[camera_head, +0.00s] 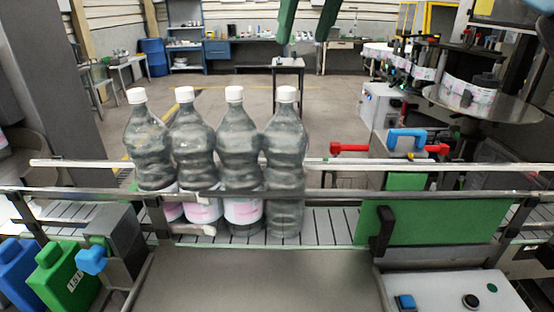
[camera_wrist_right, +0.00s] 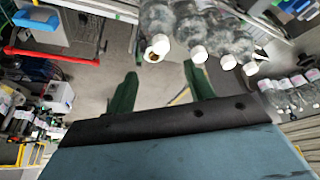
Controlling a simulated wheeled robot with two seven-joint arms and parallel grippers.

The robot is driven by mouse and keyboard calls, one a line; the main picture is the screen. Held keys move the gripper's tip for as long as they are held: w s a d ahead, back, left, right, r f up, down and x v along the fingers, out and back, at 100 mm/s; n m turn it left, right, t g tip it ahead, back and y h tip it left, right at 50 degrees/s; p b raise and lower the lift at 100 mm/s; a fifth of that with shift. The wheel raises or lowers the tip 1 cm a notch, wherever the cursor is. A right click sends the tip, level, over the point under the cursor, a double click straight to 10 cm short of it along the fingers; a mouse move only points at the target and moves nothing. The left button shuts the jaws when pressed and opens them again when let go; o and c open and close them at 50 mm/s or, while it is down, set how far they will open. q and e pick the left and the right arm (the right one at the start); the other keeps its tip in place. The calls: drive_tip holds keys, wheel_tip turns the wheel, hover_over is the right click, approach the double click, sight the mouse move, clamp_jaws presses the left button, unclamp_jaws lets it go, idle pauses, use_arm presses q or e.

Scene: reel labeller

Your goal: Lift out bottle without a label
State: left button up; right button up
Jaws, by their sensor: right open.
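The bottle without a label (camera_head: 285,150) is clear with a white cap. It stands upright on the conveyor at the right end of a row, touching or nearly touching its neighbour. Three bottles to its left, such as this labelled bottle (camera_head: 240,150), have pink and white labels low down. In the right wrist view the unlabelled bottle (camera_wrist_right: 157,18) is the leftmost at the top. My right gripper (camera_head: 302,40) has green fingers, open and empty, high in the picture above the bottles. It also shows in the wrist view (camera_wrist_right: 160,84), apart from the bottles. My left gripper is out of view.
A metal guide rail (camera_head: 340,194) runs across the front of the bottles and a pale rail (camera_head: 80,163) runs behind. A green panel (camera_head: 440,220) stands on the right of the conveyor (camera_head: 330,226). More bottles (camera_wrist_right: 290,95) show at the wrist view's right edge.

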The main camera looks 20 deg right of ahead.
sight(288, 89)
drive_tip(key=x, duration=0.6)
drive_tip(key=shift+s+f, duration=0.1)
drive_tip(key=shift+f, duration=0.35)
drive_tip(key=shift+a+f, duration=0.1)
drive_tip(key=shift+f, duration=0.1)
drive_tip(key=p+x, duration=0.1)
drive_tip(key=x, duration=0.3)
drive_tip(key=shift+w, duration=0.25)
drive_tip(key=shift+w+a+f, duration=0.1)
drive_tip(key=shift+w+f, duration=0.15)
drive_tip(key=shift+f, duration=0.25)
drive_tip(key=shift+c, duration=1.1)
clamp_jaws()
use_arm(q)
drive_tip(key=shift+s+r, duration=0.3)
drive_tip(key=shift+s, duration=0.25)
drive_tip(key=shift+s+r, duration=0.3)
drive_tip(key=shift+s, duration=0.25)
